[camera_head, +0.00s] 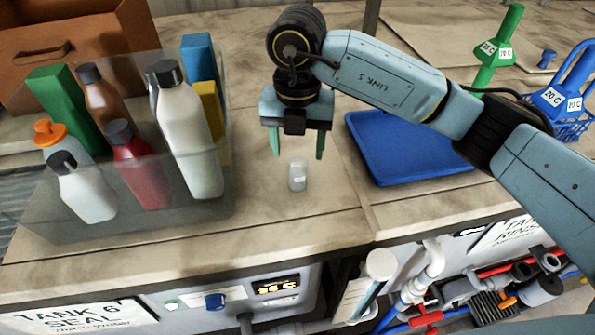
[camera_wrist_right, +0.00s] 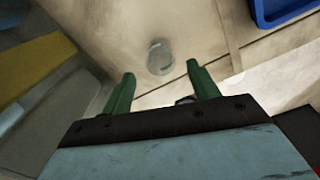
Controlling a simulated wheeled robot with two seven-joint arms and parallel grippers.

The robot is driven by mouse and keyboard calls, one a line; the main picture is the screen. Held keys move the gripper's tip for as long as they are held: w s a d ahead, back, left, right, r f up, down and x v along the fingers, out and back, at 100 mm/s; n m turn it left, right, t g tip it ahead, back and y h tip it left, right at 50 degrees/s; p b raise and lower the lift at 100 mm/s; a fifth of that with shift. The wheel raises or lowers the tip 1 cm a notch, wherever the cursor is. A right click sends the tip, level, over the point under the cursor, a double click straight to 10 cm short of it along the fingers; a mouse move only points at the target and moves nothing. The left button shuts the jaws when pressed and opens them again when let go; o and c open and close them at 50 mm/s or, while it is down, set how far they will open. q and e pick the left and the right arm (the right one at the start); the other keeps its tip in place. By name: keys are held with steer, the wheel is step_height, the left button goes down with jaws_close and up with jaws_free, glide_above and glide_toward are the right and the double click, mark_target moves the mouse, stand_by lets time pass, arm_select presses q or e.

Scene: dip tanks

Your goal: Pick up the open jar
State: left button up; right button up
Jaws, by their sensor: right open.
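A small clear jar (camera_head: 297,176) stands upright on the worn bench top, between the bin of bottles and the blue tray. It has a pale label on its side. In the right wrist view the jar (camera_wrist_right: 160,57) shows from above, just beyond the fingertips and between their lines. My right gripper (camera_head: 298,155) has green fingers, spread apart and empty, pointing down above and behind the jar. The gripper also shows in the right wrist view (camera_wrist_right: 158,72), with nothing between its fingers. My left gripper is not in view.
A clear bin (camera_head: 222,190) full of bottles stands left of the jar. A blue tray (camera_head: 405,160) lies to the right. A cardboard box (camera_head: 30,40) is at the back left. Green (camera_head: 497,50) and blue (camera_head: 565,95) labelled items stand at the far right. The bench's front edge is near.

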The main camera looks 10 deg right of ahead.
mark_target(298, 165)
steer(key=shift+s+f, duration=0.2)
steer(key=shift+f, duration=0.35)
step_height(298, 165, down, 4)
steer(key=shift+w+r+p, duration=0.15)
steer(key=shift+p, duration=0.6)
steer(key=shift+f, duration=0.3)
steer(key=shift+c, duration=0.3)
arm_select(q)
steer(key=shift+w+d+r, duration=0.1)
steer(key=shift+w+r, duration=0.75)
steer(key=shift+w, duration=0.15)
arm_select(e)
steer(key=c, duration=1.1)
